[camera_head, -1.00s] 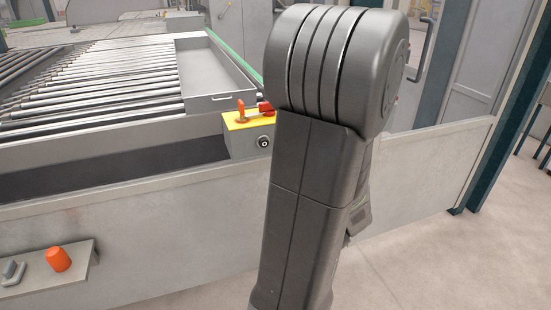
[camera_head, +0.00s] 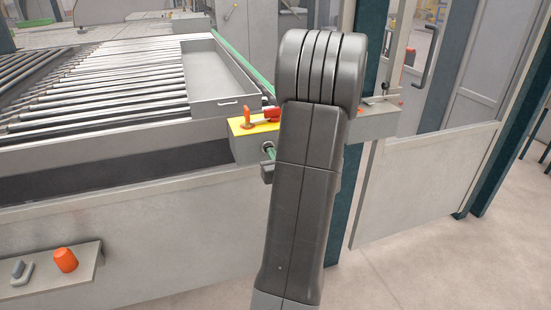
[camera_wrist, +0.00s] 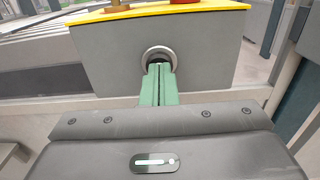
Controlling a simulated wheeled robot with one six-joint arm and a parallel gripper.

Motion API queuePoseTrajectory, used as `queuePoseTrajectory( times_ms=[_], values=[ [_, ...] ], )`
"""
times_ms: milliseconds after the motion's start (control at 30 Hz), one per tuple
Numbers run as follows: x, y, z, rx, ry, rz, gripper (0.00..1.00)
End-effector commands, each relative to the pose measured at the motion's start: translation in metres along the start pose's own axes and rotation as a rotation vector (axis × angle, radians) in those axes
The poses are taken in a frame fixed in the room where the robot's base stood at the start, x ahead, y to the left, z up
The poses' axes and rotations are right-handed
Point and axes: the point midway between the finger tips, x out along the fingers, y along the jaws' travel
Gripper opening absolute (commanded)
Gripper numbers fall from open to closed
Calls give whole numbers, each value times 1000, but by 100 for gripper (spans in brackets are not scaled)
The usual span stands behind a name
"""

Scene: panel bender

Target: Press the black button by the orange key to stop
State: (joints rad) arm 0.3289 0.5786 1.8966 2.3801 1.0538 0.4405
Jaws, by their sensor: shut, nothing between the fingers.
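The grey control box with a yellow top (camera_head: 243,150) stands at the corner of the roller table. The orange key (camera_head: 247,117) stands upright on its yellow top. The black button, in a silver ring, is on the box's front face and shows in the wrist view (camera_wrist: 157,57). My gripper (camera_wrist: 158,68) is shut and empty, its green fingertips in front of the button and covering its lower part. In the head view my gripper (camera_head: 269,152) is at the button, partly behind my arm. I cannot tell whether the tips touch the button.
A red part (camera_head: 272,114) lies on the yellow top beside the key. A grey tray (camera_head: 215,80) sits on the rollers (camera_head: 110,85) behind. A small shelf with an orange knob (camera_head: 65,260) is at lower left. The floor at right is clear.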

Motion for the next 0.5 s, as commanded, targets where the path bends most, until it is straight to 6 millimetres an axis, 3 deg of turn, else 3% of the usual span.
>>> queuePoseTrajectory(
  times_ms=[300, 500],
  values=[
    [1, 0, -1, 0, 0, 0, 0],
    [18, 0, -3, -2, -2, 1, 0]
  ],
)
